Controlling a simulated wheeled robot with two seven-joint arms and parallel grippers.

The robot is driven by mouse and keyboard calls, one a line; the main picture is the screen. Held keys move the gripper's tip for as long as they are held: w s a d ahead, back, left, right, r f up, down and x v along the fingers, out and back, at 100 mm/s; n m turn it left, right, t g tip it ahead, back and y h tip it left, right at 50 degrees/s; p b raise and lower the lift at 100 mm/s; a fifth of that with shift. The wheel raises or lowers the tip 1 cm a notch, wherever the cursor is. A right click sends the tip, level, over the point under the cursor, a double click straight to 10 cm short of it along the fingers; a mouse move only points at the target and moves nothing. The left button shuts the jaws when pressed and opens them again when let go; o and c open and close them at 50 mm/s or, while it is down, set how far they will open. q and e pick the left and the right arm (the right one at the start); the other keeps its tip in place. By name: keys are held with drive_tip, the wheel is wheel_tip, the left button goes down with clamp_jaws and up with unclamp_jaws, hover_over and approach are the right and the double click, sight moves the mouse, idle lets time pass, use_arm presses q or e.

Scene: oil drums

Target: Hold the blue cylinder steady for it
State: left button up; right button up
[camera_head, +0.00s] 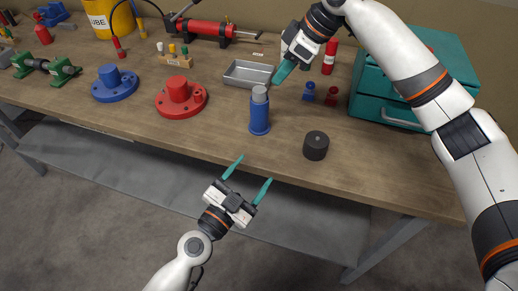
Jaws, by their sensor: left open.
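The blue cylinder (259,117) stands upright near the front of the wooden workbench, with a grey top part. My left gripper (247,173) is open and empty in front of the bench's front edge, below the cylinder in the picture. Its two teal fingers are spread and point toward the bench, apart from the cylinder. My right gripper (285,70) is above the bench, up and to the right of the cylinder. Its teal fingers overlap in this view, and their gap is hidden.
A black cylinder (316,146) stands right of the blue one. A red flanged piece (181,98) and a blue flanged piece (115,84) stand to the left. A metal tray (248,74) lies behind. A teal drawer box (400,116) stands right. Bare wood (220,129) shows near the front edge.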

sight(259, 121)
use_arm(q)
drive_tip(key=w+r+n+t+y, duration=0.1)
drive_tip(key=n+y, duration=0.1)
drive_tip(key=w+r+n+t+y, duration=0.1)
drive_tip(key=w+n+y, duration=0.1)
drive_tip(key=n+y, duration=0.1)
drive_tip(key=w+d+r+n+t+y, duration=0.1)
drive_tip(key=n+y, duration=0.1)
drive_tip(key=n, duration=0.1)
drive_tip(key=shift+w+r, duration=0.1)
drive_tip(key=shift+w, duration=0.15)
drive_tip(key=shift+w+d+n+y, duration=0.25)
drive_tip(key=shift+w+n+y, duration=0.05)
drive_tip(key=shift+n+y, duration=0.6)
drive_tip(key=shift+w+d+f+n+g+y, duration=0.15)
drive_tip(key=shift+n+g+y, duration=0.1)
drive_tip(key=shift+n+y, duration=0.25)
drive_tip(key=shift+w+d+f+n+g+y, duration=0.15)
drive_tip(key=shift+n+g+y, duration=0.1)
drive_tip(key=shift+n+y, duration=0.25)
drive_tip(key=w, duration=1.1)
drive_tip(key=shift+w, duration=0.4)
drive_tip(key=shift+c, duration=0.2)
drive_tip(key=c, duration=1.2)
drive_tip(key=shift+c, duration=0.2)
